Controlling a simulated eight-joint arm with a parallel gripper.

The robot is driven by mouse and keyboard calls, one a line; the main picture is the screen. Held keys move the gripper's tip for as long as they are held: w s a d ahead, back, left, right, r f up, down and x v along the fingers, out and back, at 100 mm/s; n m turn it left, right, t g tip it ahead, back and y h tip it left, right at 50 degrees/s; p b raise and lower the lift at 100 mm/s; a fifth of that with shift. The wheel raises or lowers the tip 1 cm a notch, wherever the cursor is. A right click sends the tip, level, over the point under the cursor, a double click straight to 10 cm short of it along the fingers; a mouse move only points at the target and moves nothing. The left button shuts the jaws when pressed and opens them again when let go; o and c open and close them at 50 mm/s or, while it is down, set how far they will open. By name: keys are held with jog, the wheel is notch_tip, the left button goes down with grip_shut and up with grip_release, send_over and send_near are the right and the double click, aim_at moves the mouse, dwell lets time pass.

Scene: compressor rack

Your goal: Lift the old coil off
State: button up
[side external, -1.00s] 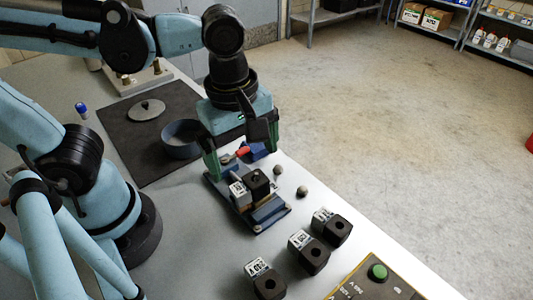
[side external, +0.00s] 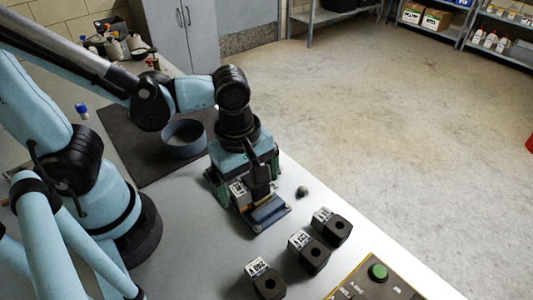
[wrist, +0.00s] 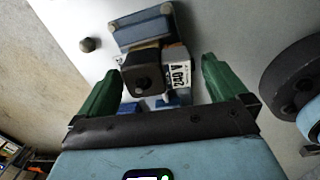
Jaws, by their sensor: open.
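The old coil is a black block with a white label, seated on a blue valve body (side external: 268,212). In the wrist view the coil (wrist: 142,72) has a round hole in its face, and its label (wrist: 178,75) appears to read 240 V. My gripper (side external: 245,178) is low over the valve in the side view, its green fingers on either side of the coil. In the wrist view my gripper (wrist: 160,75) is open, with the coil between and just ahead of the fingertips and gaps on both sides. My gripper partly hides the coil in the side view.
Three loose black coils with labels (side external: 268,284), (side external: 312,258), (side external: 335,232) stand in front right of the valve. A small round knob (side external: 302,191) lies beside the valve. A grey bowl (side external: 183,140) stands behind. A panel with a green button (side external: 378,272) sits at the front edge.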

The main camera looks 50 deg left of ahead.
jog(key=shift+f, duration=0.4)
jog(key=c, duration=1)
jog(key=shift+r, duration=0.15)
